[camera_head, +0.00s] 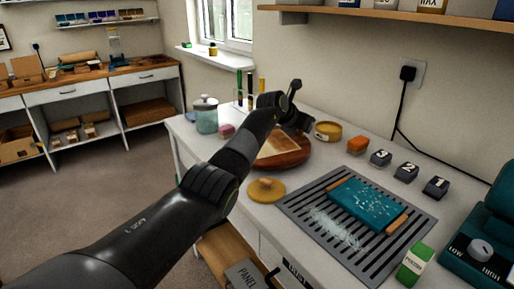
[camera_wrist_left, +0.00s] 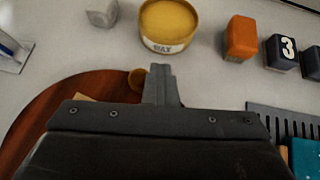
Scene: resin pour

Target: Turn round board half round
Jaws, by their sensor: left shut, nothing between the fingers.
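The round board (camera_head: 292,158) is a reddish-brown wooden disc on the white table, partly hidden behind my left arm. A paler square patch shows on its top. In the left wrist view, the board (camera_wrist_left: 50,108) fills the left side, and a small round tan piece (camera_wrist_left: 136,79) sits at its edge, beside my fingers. My left gripper (camera_wrist_left: 161,72) is shut and empty, over the board's edge; I cannot tell whether it touches the board. In the head view, the wrist hides most of the left gripper (camera_head: 298,122). My right gripper is not in view.
A wax tin (camera_head: 327,131), an orange block (camera_head: 357,145) and dark numbered blocks (camera_head: 406,172) stand behind. A slotted grey rack (camera_head: 305,215) carries a teal panel (camera_head: 365,205). A tan disc (camera_head: 266,191) lies in front of the board. A glass jar (camera_head: 206,118) stands left.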

